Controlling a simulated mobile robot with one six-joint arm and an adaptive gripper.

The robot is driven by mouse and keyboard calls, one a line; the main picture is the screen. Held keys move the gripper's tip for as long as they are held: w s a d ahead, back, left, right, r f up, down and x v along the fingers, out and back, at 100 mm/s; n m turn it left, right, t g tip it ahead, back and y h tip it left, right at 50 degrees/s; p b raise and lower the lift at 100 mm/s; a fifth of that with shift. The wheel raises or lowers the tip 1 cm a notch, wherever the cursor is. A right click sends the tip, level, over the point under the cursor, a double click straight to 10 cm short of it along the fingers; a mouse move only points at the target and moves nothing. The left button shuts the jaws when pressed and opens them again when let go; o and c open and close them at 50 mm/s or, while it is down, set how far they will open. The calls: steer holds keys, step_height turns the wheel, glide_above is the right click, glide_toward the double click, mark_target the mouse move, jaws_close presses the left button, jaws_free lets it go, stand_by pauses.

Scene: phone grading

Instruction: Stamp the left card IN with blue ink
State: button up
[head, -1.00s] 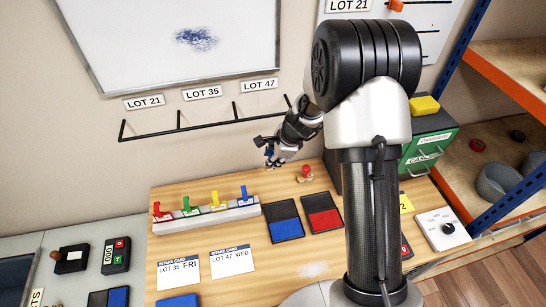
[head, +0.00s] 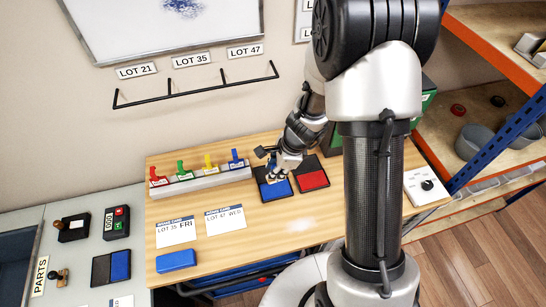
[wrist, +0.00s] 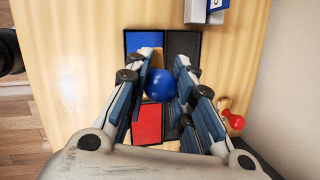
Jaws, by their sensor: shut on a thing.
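My gripper (head: 283,170) is shut on a stamp with a round blue knob (wrist: 160,86). In the head view it is low over the blue ink pad (head: 282,191), near its dark half; I cannot tell whether the stamp touches the pad. The wrist view shows the blue pad (wrist: 144,40) beyond the knob, partly hidden. The left card (head: 174,231), reading LOT 35 FRI, lies flat on the wooden table. The right card (head: 226,219) reads LOT 47 WED.
A red ink pad (head: 313,180) lies right of the blue one. A red-knobbed stamp (wrist: 235,122) stands nearby. A rack with coloured clips (head: 200,182) is behind the cards. A blue block (head: 176,260) lies at the front left. The wood between cards and pads is clear.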

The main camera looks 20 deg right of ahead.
steer(key=shift+w+f+b, duration=0.1)
steer(key=shift+f+b, duration=2.6)
steer(key=shift+f, duration=0.3)
steer(key=shift+f+b, duration=0.55)
steer(key=shift+b, duration=0.05)
step_height(320, 180, up, 7)
steer(key=p, duration=0.6)
steer(key=shift+p, duration=0.3)
